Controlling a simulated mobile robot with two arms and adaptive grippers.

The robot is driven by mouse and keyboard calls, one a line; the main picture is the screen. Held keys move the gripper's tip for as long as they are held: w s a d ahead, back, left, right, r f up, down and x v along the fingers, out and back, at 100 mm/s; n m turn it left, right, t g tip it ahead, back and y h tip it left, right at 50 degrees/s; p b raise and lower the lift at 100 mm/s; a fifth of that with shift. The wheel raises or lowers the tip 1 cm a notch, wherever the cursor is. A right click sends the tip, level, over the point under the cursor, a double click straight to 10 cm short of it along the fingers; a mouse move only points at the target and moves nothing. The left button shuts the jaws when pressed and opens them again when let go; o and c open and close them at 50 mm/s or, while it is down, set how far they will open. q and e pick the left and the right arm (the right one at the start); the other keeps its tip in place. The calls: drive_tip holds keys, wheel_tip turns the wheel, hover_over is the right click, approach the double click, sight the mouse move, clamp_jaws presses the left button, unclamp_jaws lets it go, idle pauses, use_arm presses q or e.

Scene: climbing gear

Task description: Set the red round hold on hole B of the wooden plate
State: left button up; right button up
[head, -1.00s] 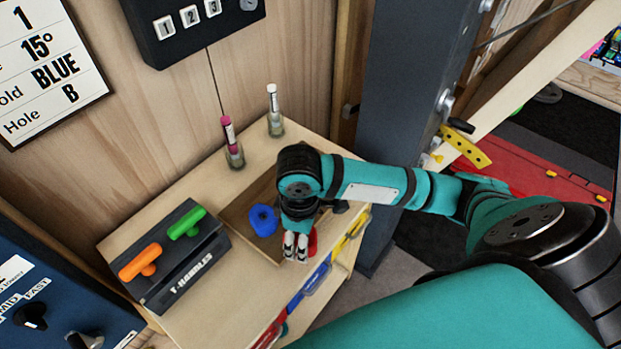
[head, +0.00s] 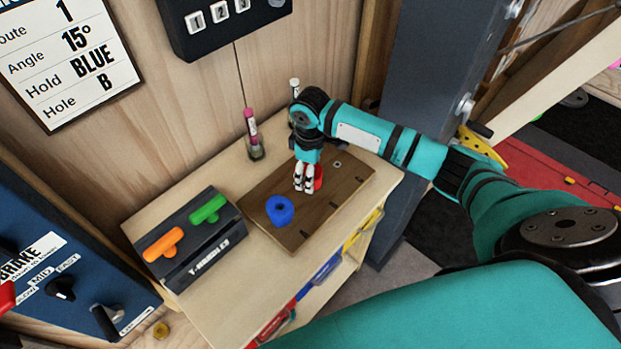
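The wooden plate (head: 305,235) lies on the light wooden bench top, with small dark marks along its front edge that I cannot read. The red round hold (head: 318,175) shows as a red patch beside and partly behind the fingers of my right gripper (head: 303,188), over the back-middle of the plate. The fingers look close together and shut on it; I cannot tell whether the hold touches the plate. A grey ringed hole (head: 337,164) shows to its right. Hole B cannot be made out. My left gripper is not in view.
A blue hold (head: 280,210) sits at the plate's left. A dark T-handles block (head: 205,250) carries an orange handle (head: 163,244) and a green handle (head: 208,209). A pink-capped tube (head: 251,128) stands behind. The wall card (head: 75,60) reads Hold BLUE, Hole B.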

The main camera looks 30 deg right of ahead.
wheel_tip(320, 180, down, 3)
drive_tip(key=shift+s+r+p, duration=0.15)
drive_tip(key=shift+r+p, duration=0.05)
drive_tip(key=shift+p, duration=0.15)
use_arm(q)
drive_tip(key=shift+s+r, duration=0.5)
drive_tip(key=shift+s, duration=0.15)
use_arm(e)
drive_tip(key=shift+f, duration=0.3)
drive_tip(key=shift+f, duration=0.15)
drive_tip(key=o, duration=1.4)
use_arm(q)
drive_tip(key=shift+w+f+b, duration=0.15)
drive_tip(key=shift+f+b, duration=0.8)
drive_tip(key=shift+b, duration=0.05)
use_arm(e)
wheel_tip(320, 180, up, 12)
drive_tip(key=shift+r, duration=0.2)
drive_tip(key=shift+a+f, duration=0.1)
